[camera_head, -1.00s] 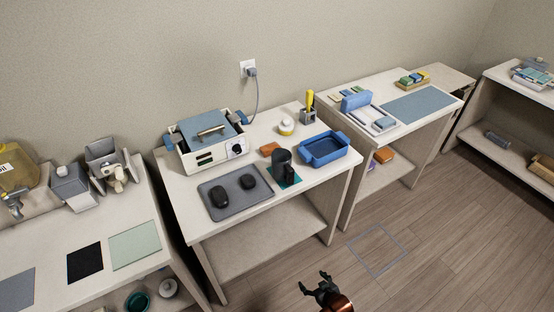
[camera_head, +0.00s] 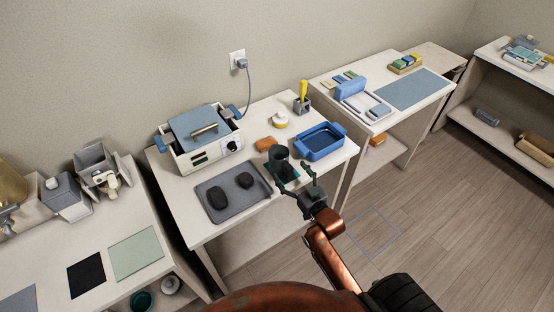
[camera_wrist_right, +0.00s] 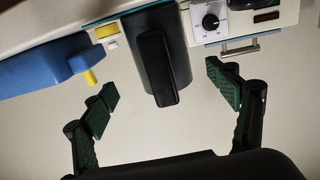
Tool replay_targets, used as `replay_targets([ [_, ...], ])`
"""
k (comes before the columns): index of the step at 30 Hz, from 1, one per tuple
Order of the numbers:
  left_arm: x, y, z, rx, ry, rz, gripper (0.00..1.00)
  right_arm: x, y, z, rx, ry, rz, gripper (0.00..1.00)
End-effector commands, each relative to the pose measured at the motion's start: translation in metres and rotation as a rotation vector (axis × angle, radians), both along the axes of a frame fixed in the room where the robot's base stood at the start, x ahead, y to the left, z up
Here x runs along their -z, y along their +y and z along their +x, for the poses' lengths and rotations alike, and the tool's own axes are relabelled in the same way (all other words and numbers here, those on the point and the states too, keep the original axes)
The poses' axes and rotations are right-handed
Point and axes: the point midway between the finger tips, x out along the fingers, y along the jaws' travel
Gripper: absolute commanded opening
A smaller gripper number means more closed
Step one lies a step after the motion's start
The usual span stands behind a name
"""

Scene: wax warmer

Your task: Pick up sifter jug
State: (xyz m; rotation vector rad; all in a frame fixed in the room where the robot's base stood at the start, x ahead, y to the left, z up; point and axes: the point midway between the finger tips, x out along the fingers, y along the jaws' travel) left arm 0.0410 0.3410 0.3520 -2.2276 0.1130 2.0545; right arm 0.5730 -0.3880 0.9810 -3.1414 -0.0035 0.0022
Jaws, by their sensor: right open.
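The sifter jug, a dark grey cup (camera_head: 279,156) with a handle, stands upright near the front edge of the middle table in the head view. In the right wrist view the jug (camera_wrist_right: 155,62) is at top centre, with its dark handle towards the camera. My right gripper (camera_head: 296,178) is open at the near side of the jug and partly hides its lower part in the head view. In the right wrist view its two green-padded fingers (camera_wrist_right: 160,85) are spread wide, one on each side of the handle, and touch nothing visible. My left gripper is not in view.
A blue tray (camera_head: 342,146) stands close to the right of the jug. A grey mat (camera_head: 222,208) with two dark objects lies to the left. The wax warmer (camera_head: 186,155) and an orange block (camera_head: 265,144) are behind. A white round object (camera_head: 280,121) sits farther back.

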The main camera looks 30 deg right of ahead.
Motion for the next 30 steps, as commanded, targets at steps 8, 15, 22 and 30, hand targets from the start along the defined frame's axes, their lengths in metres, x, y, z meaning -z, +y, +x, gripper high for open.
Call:
replay_targets([
  [8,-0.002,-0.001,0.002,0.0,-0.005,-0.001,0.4,-0.001,0.009,0.036,-0.015,-0.002,0.0,0.81],
  [15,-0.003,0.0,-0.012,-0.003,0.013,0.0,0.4,0.001,0.008,0.07,-0.015,0.0,0.0,0.81],
  [22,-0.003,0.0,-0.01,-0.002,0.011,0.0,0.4,0.002,0.007,0.076,-0.013,0.001,0.0,0.81],
  [30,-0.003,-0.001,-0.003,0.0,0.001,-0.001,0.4,0.002,0.006,0.075,-0.012,0.001,0.0,0.69],
])
